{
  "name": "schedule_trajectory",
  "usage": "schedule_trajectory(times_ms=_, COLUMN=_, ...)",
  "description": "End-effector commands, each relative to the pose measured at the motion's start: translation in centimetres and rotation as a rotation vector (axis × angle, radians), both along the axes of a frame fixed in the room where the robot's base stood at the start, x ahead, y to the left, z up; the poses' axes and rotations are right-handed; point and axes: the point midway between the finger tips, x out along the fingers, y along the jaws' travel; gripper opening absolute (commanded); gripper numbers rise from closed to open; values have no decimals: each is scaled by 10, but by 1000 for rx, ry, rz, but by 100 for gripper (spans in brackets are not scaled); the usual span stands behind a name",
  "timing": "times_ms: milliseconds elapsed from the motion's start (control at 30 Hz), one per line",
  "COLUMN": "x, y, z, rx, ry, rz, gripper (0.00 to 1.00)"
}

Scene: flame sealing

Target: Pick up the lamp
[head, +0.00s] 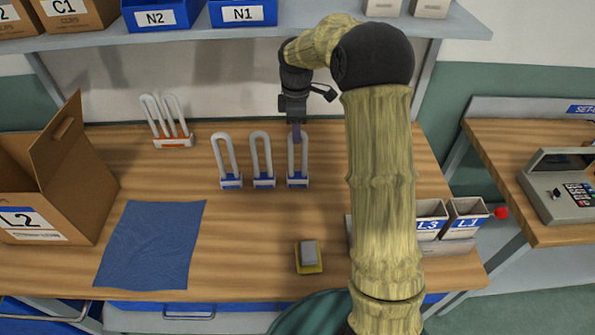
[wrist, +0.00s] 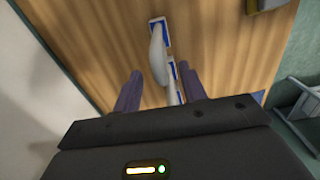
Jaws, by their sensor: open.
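Three white U-shaped lamps with blue bases stand upright in a row on the wooden bench: a left one (head: 227,158), a middle one (head: 262,158) and a right one (head: 304,160). My gripper (head: 297,133) is at the top of the right lamp, pointing down. In the wrist view the two dark fingers of my gripper (wrist: 160,90) are apart, with a white lamp tube (wrist: 173,92) between them. I cannot tell whether the fingers touch the tube. White tubes with an orange base (head: 172,142) stand farther left.
An open cardboard box marked L2 (head: 75,170) and a blue cloth (head: 150,245) occupy the left. A grey block on a yellow pad (head: 309,265) lies near the front. Bins L3 (head: 428,225) and L1 (head: 466,224) stand right. A shelf (head: 230,36) overhangs the back.

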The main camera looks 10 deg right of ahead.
Motion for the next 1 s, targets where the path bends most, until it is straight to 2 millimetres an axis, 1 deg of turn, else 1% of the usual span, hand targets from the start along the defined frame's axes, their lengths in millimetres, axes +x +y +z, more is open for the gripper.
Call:
schedule_trajectory(times_ms=233, x=-3, y=-6, z=-34, rx=0, ry=5, rz=1, gripper=42)
schedule_trajectory(times_ms=333, x=-3, y=-6, z=-44, rx=0, ry=2, rz=0, gripper=42)
schedule_trajectory(times_ms=433, x=-3, y=-6, z=-47, rx=0, ry=1, rz=0, gripper=42)
schedule_trajectory(times_ms=900, x=-3, y=-6, z=-47, rx=0, ry=0, rz=0, gripper=42)
schedule_trajectory(times_ms=967, x=-3, y=-6, z=-47, rx=0, ry=0, rz=0, gripper=30)
schedule_trajectory(times_ms=1000, x=-3, y=-6, z=-47, rx=0, ry=0, rz=0, gripper=22)
